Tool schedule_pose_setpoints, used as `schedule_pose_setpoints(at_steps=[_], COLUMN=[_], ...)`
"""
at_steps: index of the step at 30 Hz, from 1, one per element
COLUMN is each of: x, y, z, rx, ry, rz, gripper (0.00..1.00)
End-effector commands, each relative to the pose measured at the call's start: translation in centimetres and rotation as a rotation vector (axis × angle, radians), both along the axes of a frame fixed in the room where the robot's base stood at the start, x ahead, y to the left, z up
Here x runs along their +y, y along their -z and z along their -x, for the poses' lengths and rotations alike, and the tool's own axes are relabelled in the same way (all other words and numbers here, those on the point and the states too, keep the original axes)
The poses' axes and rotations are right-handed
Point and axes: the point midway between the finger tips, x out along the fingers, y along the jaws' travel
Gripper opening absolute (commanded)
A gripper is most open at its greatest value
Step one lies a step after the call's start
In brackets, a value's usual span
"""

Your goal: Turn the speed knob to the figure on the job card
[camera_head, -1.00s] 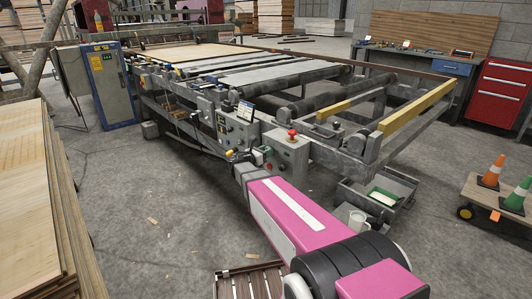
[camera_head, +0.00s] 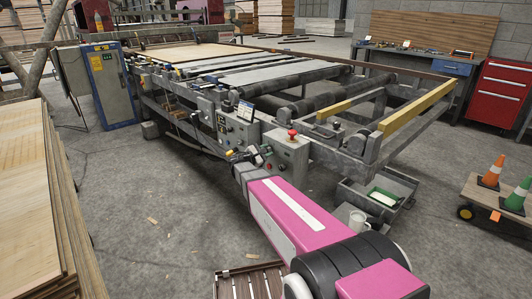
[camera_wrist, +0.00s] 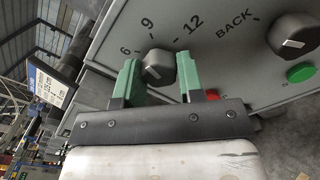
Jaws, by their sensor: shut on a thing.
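The speed knob (camera_wrist: 158,66) is a dark round knob with a pale pointer mark, on a grey panel with the figures 6, 9 and 12 around it. My gripper (camera_wrist: 160,76) is shut on it, one green finger on each side. I cannot tell exactly which figure the pointer faces. In the head view my gripper (camera_head: 251,156) is at the machine's control boxes and the knob cannot be made out. The job card (camera_head: 245,111) stands on the machine above the controls. It also shows tilted in the wrist view (camera_wrist: 50,86), its print too small to read surely.
A second knob (camera_wrist: 293,35), near the word BACK, and a green button (camera_wrist: 301,73) are right of my fingers. A red button (camera_head: 292,134) tops the neighbouring control box (camera_head: 288,156).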

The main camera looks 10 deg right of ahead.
Motion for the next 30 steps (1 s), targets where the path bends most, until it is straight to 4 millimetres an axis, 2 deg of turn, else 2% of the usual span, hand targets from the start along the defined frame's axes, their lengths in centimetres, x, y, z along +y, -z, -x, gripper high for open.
schedule_pose_setpoints(at_steps=[30], x=[0.04], y=[-0.08], z=[0.02], rx=[-0.832], ry=[0.001], rz=[-0.483], gripper=[0.12])
